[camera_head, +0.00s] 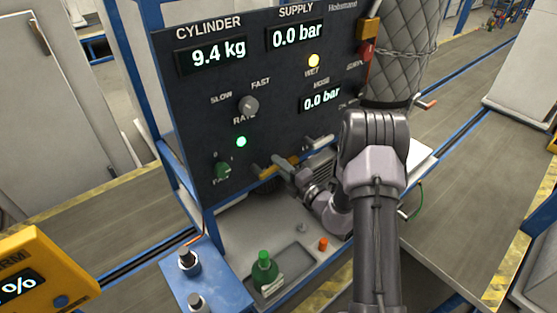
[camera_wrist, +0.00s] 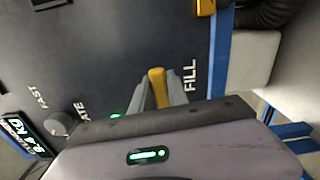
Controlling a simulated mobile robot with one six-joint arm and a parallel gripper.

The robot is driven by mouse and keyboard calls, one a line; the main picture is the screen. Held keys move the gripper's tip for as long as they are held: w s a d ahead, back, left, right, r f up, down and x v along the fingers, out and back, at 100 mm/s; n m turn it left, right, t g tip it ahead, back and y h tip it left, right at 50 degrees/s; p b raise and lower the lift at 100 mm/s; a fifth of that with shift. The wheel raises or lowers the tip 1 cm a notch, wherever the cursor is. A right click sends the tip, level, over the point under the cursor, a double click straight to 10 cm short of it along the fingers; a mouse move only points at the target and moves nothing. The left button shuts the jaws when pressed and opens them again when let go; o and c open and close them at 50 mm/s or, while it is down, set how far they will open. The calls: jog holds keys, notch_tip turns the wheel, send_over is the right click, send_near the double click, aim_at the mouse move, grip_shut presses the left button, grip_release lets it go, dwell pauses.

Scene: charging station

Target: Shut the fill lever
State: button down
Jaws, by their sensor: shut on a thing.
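The fill lever (camera_head: 268,172) has a yellow handle and sits low on the dark control panel (camera_head: 200,130). Its handle lies roughly sideways across the panel. In the wrist view the yellow handle (camera_wrist: 158,88) stands between my two grey fingers, beside the white FILL label (camera_wrist: 190,76). My gripper (camera_head: 283,167) is shut on the handle; the fingertips also show in the wrist view (camera_wrist: 159,93). My gripper and arm hide part of the panel's lower right and the lever's surroundings.
The displays read 9.4 kg cylinder (camera_head: 219,53), 0.0 bar supply (camera_head: 297,36) and 0.0 bar hose (camera_head: 321,97). A green bottle (camera_head: 264,271) stands on the shelf below.

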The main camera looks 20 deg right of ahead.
jog(key=shift+f+m, duration=0.3)
jog(key=shift+m, duration=0.3)
jog(key=c, duration=1.3)
grip_release()
jog(key=b+v, duration=0.1)
jog(key=v, duration=1.6)
jog(key=shift+s, duration=0.2)
